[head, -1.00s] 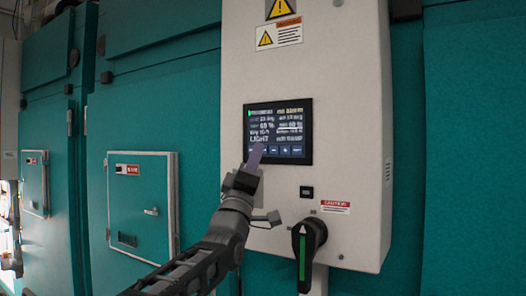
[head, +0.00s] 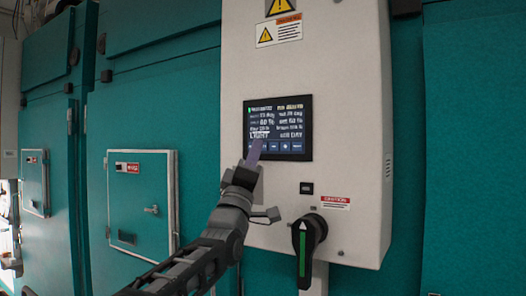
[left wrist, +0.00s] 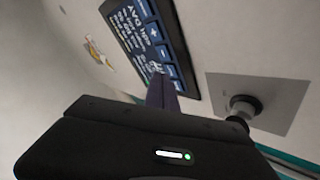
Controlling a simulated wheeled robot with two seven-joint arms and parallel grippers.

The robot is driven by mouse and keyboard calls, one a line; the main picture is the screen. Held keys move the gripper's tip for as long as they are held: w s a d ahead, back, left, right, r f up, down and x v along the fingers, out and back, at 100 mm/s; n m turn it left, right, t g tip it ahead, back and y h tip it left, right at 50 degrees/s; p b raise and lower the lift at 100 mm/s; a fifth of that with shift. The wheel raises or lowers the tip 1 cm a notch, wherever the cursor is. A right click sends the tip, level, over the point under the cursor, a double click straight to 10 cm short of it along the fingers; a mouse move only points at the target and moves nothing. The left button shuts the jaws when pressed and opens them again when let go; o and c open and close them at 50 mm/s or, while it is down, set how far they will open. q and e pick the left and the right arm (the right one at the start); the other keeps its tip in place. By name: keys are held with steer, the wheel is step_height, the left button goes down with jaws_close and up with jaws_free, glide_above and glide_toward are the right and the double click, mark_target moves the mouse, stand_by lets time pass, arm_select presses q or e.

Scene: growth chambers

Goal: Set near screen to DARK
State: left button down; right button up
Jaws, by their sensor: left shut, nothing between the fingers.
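The near screen (head: 292,128) is a dark panel with white text on the front of a light grey control box. Its left column includes a larger line that appears to read LIGHT, now underlined; a line at lower right seems to end in DAY. A row of blue buttons runs along its bottom edge. My left gripper (head: 254,153) is shut and empty, its fingertips over the screen's lower left. In the left wrist view the fingertips (left wrist: 161,91) are at the button row (left wrist: 160,45), close to the glass; contact cannot be told. My right gripper is out of view.
Below the screen are a small black switch (head: 306,188) and a black rotary handle (head: 305,247) with a green stripe, both right of my left arm. Warning labels (head: 280,32) sit above the screen. Teal chamber walls (head: 470,150) flank the light grey box (head: 350,120).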

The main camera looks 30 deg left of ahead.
arm_select(q)
steer(key=shift+s, duration=0.35)
steer(key=s+b, duration=0.4)
steer(key=s, duration=0.1)
steer(key=shift+b, duration=0.3)
steer(key=shift+d+r, duration=0.15)
stand_by(2.3)
